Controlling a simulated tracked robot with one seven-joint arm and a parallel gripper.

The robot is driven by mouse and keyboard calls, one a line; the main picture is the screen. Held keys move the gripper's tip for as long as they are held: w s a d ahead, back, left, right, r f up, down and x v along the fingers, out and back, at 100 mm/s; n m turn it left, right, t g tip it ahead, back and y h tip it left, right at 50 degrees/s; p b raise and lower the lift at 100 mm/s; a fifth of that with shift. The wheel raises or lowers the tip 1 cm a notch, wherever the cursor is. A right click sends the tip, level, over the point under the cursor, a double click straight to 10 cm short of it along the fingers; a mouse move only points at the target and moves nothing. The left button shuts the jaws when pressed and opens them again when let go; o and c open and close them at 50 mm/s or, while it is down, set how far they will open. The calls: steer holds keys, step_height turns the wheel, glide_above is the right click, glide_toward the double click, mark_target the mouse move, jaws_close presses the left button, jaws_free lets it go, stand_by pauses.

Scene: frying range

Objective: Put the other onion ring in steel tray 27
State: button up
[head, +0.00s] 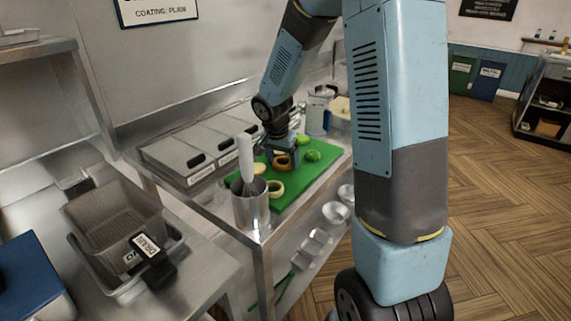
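My gripper (282,154) points down over the green cutting board (290,201) on the steel counter. A brownish ring (281,163) lies right at its fingertips. I cannot tell whether the fingers touch it or are open or shut. A paler, tan onion ring (275,189) lies nearer the front of the board, apart from the gripper. A small pale round piece (259,168) lies at the board's left edge. I cannot make out a steel tray numbered 27.
Grey lidded bins (190,155) stand left of the board. A steel pot with a white-handled whisk (251,205) stands at the front corner. A "DRAIN" basket (112,218) is at left. Steel bowls (335,212) sit on the lower shelf.

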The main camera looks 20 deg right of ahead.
steer(key=c, duration=0.5)
steer(key=shift+r, duration=0.1)
steer(key=shift+r, duration=0.25)
step_height(320, 180, up, 3)
steer(key=shift+f, duration=0.15)
steer(key=s+r, duration=0.3)
steer(key=s, duration=0.1)
steer(key=s+r, duration=0.3)
steer(key=s, duration=0.2)
steer(key=s+d+r, duration=0.1)
steer(key=s+r, duration=0.2)
steer(key=s, duration=0.2)
steer(key=shift+d+r, duration=0.1)
steer(key=shift+r, duration=0.2)
